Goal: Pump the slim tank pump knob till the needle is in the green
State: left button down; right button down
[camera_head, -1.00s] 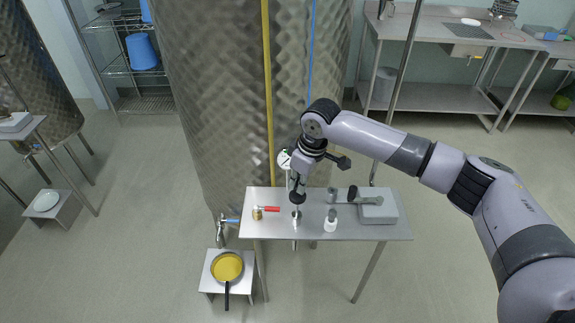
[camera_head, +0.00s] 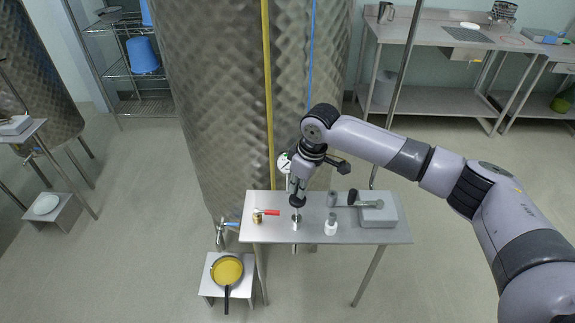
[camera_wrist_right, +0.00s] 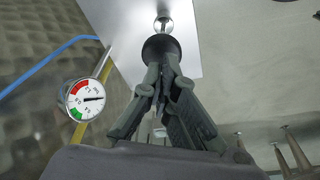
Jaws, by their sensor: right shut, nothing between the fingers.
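The pump knob (camera_head: 297,201) is a dark ball above a short metal pump (camera_head: 296,218) on the small steel table. My right gripper (camera_head: 299,192) points down at it from above. In the right wrist view its fingers (camera_wrist_right: 161,64) are shut, with their tips at the top of the dark knob (camera_wrist_right: 160,46); nothing is between them. The round gauge (camera_wrist_right: 87,99) has a red band at upper left and a green band at lower left. Its needle points right, outside the green. My left gripper is not in view.
The small table (camera_head: 265,234) also holds a brass fitting with a red handle (camera_head: 262,213), a white-based cylinder (camera_head: 331,224) and a grey box (camera_head: 378,210). The large steel vat (camera_head: 220,110) stands behind. A yellow pan (camera_head: 227,270) sits on a low stand.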

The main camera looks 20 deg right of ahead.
aim_at(298, 207)
dwell(0.3)
jog(key=shift+f+b, duration=1)
jog(key=shift+f, duration=2.85)
notch_tip(298, 207, up, 6)
jog(key=p, duration=0.6)
jog(key=shift+f, duration=0.25)
jog(key=shift+s+f+b, duration=0.1)
jog(key=shift+f+b, duration=1.25)
jog(key=shift+f, duration=1.5)
notch_tip(298, 207, up, 6)
jog(key=p, duration=0.6)
jog(key=shift+f, duration=0.15)
